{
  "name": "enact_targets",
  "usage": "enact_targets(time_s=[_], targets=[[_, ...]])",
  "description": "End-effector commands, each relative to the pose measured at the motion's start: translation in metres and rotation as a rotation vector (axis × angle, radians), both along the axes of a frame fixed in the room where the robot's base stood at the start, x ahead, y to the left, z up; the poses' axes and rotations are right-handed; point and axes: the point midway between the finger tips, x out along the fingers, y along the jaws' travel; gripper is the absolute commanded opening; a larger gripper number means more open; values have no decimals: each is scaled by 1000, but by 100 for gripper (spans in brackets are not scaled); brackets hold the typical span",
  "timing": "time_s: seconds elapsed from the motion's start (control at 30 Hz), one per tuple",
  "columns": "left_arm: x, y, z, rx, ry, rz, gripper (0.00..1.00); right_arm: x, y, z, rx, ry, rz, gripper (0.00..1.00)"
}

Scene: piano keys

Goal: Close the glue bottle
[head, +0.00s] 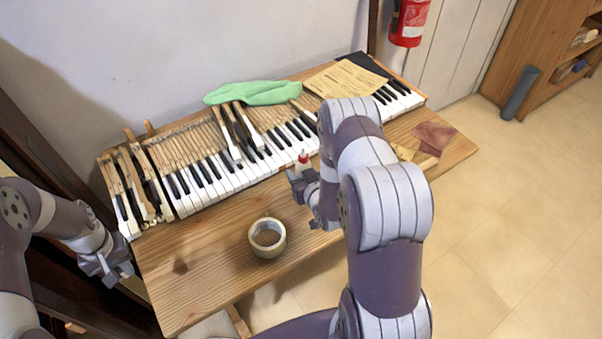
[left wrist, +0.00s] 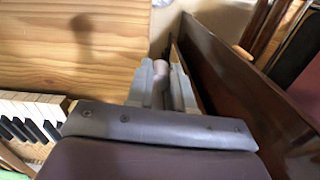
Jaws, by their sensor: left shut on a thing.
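The glue bottle (head: 303,164), small and white with a red top, shows in the head view over the front edge of the keys. My right gripper (head: 299,186) is at the bottle and covers its lower part. I cannot tell whether its fingers are shut on the bottle or only beside it. My left gripper (head: 112,265) is at the table's left edge, far from the bottle. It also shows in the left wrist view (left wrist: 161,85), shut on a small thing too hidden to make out. No separate cap is clearly visible.
Piano keys (head: 225,178) fill the back, with loose keys on top. A green cloth (head: 252,93) and papers (head: 345,79) lie behind. A dark wooden panel (left wrist: 235,85) is close beside my left gripper.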

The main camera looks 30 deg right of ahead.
Motion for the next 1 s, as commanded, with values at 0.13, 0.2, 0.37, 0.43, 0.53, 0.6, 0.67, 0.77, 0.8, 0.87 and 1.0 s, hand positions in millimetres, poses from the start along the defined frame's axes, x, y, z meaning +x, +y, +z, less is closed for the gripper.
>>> enact_targets(time_s=[0.13, 0.2, 0.37, 0.43, 0.53, 0.6, 0.67, 0.77, 0.8, 0.87, 1.0], targets=[[0, 0, -2, 0, 0, 0, 0, 0, 0, -2, 0, 0, 0, 72], [0, 0, -2, 0, 0, 0, 0, 0, 0, -2, 0, 0, 0, 74], [0, 0, -2, 0, 0, 0, 0, 0, 0, -2, 0, 0, 0, 74], [0, 0, -1, 0, 0, 0, 0, 0, 0, -1, 0, 0, 0, 74], [0, 0, 1, 0, 0, 0, 0, -4, 0, 3, 0, 1, 0, 74], [0, 0, 0, 0, 0, 0, 0, -14, 1, 7, 1, 0, -1, 74], [0, 0, 0, 0, 0, 0, 0, -25, 3, 12, 1, 1, -1, 74], [0, 0, 0, 0, 0, 0, 0, -47, 5, 21, 0, 1, -2, 74], [0, 0, 0, 0, 0, 0, 0, -56, 6, 24, 1, 1, -3, 74], [0, 0, -1, 0, 0, 0, 0, -69, 7, 30, 0, 1, -2, 74], [0, 0, -1, 0, 0, 0, 0, -92, 10, 39, 0, 0, -2, 74]])
